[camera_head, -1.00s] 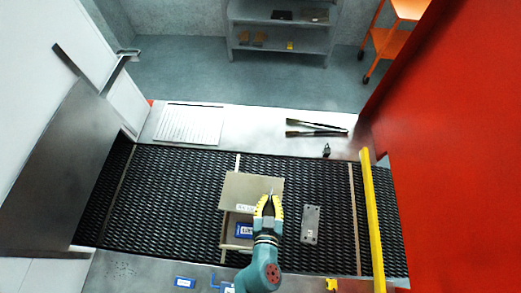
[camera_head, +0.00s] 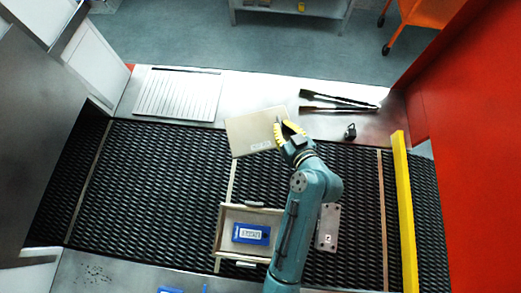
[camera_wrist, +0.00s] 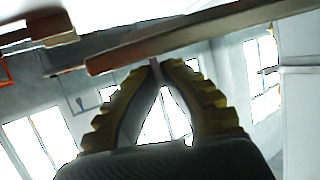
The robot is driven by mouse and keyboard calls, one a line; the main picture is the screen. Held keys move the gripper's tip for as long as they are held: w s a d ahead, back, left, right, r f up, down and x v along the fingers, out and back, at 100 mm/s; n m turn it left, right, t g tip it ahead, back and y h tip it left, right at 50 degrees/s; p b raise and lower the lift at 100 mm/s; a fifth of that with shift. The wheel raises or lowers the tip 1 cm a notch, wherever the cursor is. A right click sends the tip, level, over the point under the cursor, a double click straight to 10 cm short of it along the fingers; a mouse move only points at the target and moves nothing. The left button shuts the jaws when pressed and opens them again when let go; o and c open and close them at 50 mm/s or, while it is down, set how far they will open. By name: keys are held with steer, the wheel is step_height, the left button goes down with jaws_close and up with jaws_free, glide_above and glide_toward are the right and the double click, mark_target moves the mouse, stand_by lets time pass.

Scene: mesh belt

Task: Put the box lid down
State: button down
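The box lid (camera_head: 250,133) is a flat beige panel with a small label, over the far edge of the mesh belt. My gripper (camera_head: 281,124), with yellow fingers, is at its right side. In the wrist view my fingertips (camera_wrist: 164,66) come together at the lid's edge (camera_wrist: 200,30), which runs across the top of the picture. They look shut on it, though the exact contact is hard to see. The open beige box (camera_head: 226,214) stands on the belt nearer to me, with a blue labelled item (camera_head: 251,233) inside. My arm passes close to its right side.
A grey metal plate (camera_head: 328,226) lies on the belt right of my arm. Tongs (camera_head: 335,103) and a small black object (camera_head: 350,131) lie on the far metal ledge (camera_head: 245,92), with a slatted white panel (camera_head: 178,95) at left. A yellow bar (camera_head: 404,215) crosses the belt's right side.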

steer(key=r+n+y+b, duration=0.1)
steer(key=r+n+g+y+b, duration=0.1)
steer(key=r+n, duration=0.1)
steer(key=r+n+g+y+b, duration=0.1)
steer(key=y, duration=0.1)
steer(key=shift+a+r, duration=0.25)
steer(key=shift+a, duration=0.15)
steer(key=s+r+n+g+y+b, duration=0.3)
steer(key=s+r+n+g, duration=0.1)
steer(key=r+n+g, duration=0.1)
steer(key=f, duration=0.5)
steer(key=f+b, duration=0.1)
steer(key=f, duration=1.1)
steer(key=shift+w+a+b, duration=0.1)
steer(key=shift+a+b, duration=0.2)
steer(key=shift+a, duration=0.1)
steer(key=shift+f+b, duration=0.5)
steer(key=shift+b, duration=0.1)
steer(key=c, duration=1.7)
jaws_free()
steer(key=shift+f, duration=0.1)
steer(key=o, duration=0.5)
steer(key=shift+c, duration=0.2)
